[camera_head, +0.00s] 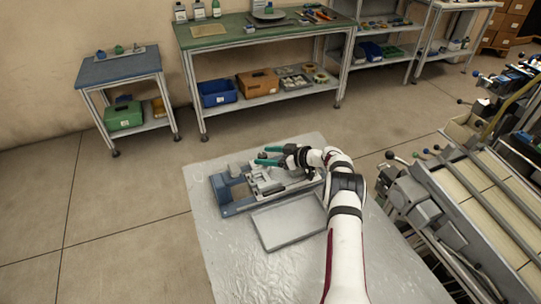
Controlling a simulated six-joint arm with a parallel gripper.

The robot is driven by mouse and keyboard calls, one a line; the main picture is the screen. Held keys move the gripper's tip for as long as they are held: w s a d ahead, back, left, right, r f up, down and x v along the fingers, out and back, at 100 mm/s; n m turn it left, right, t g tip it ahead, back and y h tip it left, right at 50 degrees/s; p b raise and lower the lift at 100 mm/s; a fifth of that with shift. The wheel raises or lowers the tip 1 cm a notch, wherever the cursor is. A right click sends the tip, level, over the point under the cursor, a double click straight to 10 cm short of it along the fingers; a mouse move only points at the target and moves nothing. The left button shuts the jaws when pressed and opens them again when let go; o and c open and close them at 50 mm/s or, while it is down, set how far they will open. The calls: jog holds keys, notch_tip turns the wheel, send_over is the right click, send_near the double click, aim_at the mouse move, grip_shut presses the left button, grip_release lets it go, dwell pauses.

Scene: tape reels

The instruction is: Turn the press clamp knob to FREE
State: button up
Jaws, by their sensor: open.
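A blue and grey device (232,207), which looks like the press, stands on the pale table below and around my gripper. It has a blue base and grey upper parts. I cannot make out a clamp knob or a FREE mark; they are too small or hidden by my arm. My gripper (267,156) has two teal fingers pointing left, spread apart with nothing seen between them. It is over the back part of the device; I cannot tell whether it touches it.
A flat grey tray or plate (290,222) lies in front of the device on the pale table (235,270). The table's front left is bare. A machine with rails and levers (455,195) stands close on the right. A green-topped bench (225,32) and a small blue-topped table (118,68) stand behind.

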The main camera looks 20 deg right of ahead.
jog(key=v, duration=1.5)
jog(key=shift+s+d+r, duration=0.15)
jog(key=shift+s+r, duration=0.05)
jog(key=shift+s, duration=0.1)
jog(key=s+a+m+t+h, duration=0.3)
jog(key=a+m+h, duration=0.3)
jog(key=a+h, duration=0.15)
jog(key=shift+y, duration=0.35)
jog(key=x, duration=1.5)
jog(key=shift+w+a+f, duration=0.2)
jog(key=shift+a+f, duration=0.05)
jog(key=shift+f, duration=0.15)
grip_shut()
